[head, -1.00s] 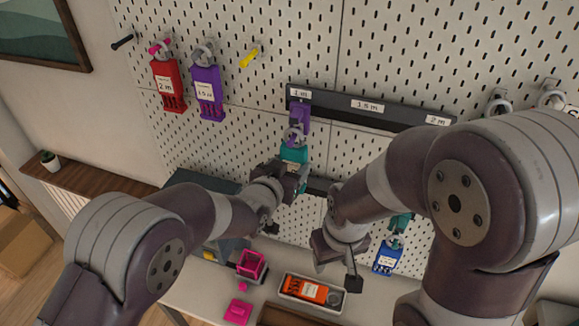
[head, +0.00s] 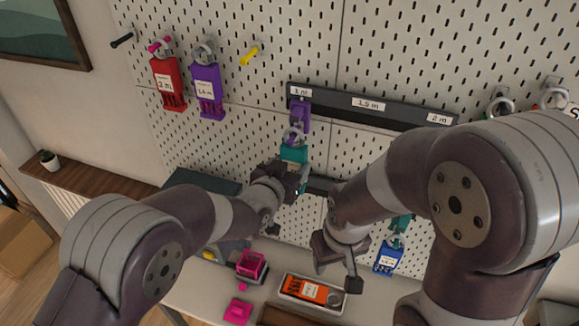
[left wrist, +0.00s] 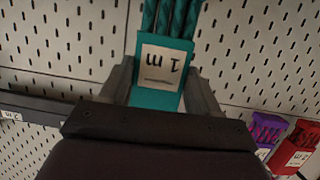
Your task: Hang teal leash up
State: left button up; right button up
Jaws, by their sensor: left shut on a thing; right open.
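The teal leash (head: 293,154) is at the middle of the head view, just below a grey ring and a purple piece (head: 300,113) under the "1 m" sign. My left gripper (head: 290,178) is shut on the teal leash from below. In the left wrist view, the teal block (left wrist: 157,95) sits between both fingers, with a white "1 m" label upside down and teal cords above it. Whether the ring is on a hook is too small to tell. My right gripper (head: 337,266) is open and empty, lower and to the right.
A dark rail (head: 335,100) carries length signs on the white pegboard. Red (head: 168,84) and purple (head: 208,91) leashes hang at left, beside a yellow peg (head: 249,56). A blue-ended item (head: 387,258) hangs right of my right gripper.

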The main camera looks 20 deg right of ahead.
pick_arm(q)
jog(key=shift+f+b, duration=0.15)
jog(key=shift+b, duration=0.15)
dwell(0.4)
jog(key=o, duration=1.3)
jog(key=shift+s, duration=0.1)
jog(key=p+v, duration=0.1)
jog(key=v, duration=0.5)
